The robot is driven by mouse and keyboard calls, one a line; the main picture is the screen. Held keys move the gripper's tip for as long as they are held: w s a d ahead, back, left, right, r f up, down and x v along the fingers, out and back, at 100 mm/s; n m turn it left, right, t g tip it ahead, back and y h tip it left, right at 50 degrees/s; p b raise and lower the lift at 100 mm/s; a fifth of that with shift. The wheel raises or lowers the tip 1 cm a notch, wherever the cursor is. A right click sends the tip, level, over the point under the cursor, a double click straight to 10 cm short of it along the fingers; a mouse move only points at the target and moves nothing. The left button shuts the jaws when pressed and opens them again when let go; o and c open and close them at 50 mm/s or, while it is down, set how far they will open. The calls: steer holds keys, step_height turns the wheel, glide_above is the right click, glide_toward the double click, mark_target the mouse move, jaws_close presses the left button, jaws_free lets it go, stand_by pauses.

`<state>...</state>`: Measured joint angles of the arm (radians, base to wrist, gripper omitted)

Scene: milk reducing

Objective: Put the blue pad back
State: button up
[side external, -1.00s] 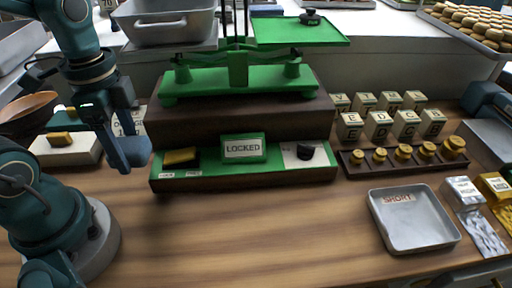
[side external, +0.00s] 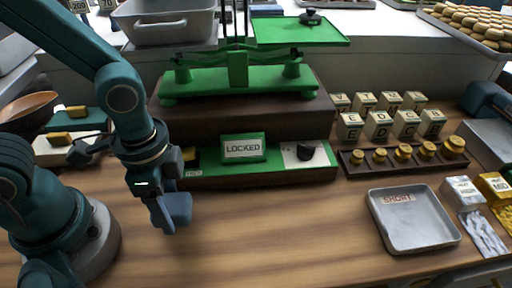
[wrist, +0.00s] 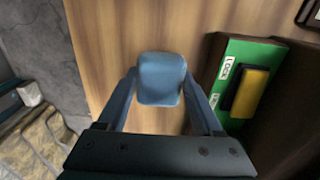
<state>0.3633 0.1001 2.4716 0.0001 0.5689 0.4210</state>
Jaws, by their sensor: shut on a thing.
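The blue pad (wrist: 160,78) is a small rounded block between the fingertips of my gripper (wrist: 160,90) in the wrist view. My gripper is shut on it. In the side view the pad (side external: 180,207) shows at the tips of my gripper (side external: 168,212), above the bare wood of the bench, left of and in front of the green panel. The fingers partly cover the pad in the side view. Its exact height above the wood is hard to tell.
A green balance (side external: 238,78) stands behind. A grey SHORT tray (side external: 412,220) lies at right. The middle front wood is clear.

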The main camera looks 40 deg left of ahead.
mark_target(173, 215)
steer(key=shift+f, duration=1.45)
steer(key=shift+f, duration=0.1)
steer(key=o, duration=1.2)
